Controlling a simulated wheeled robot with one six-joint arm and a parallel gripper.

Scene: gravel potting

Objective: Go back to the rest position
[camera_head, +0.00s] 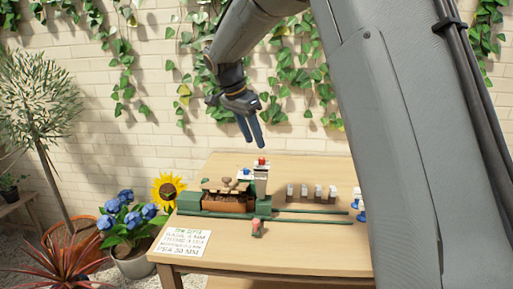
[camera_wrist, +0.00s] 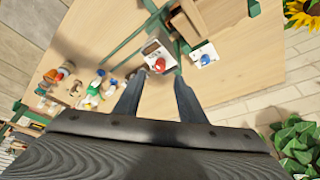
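My gripper (camera_head: 249,130) hangs in the air above the back of the wooden table (camera_head: 230,257), fingers pointing down. In the wrist view my gripper (camera_wrist: 157,98) has its two fingers spread apart with nothing between them. A light box with a red knob (camera_wrist: 159,65) shows beyond the fingertips. In the head view the same red knob (camera_head: 262,160) sits at the back of the table, below the gripper. My arm covers the right side of the head view, so the table's right part is hidden.
A green-framed station with a brown tray (camera_head: 228,203) stands on the table. Several small blocks (camera_head: 318,192) line up right of it. A white printed sheet (camera_head: 181,242) lies front left. A blue-flowered pot (camera_head: 131,262) stands left of the table. An ivy-covered brick wall (camera_head: 150,75) is behind.

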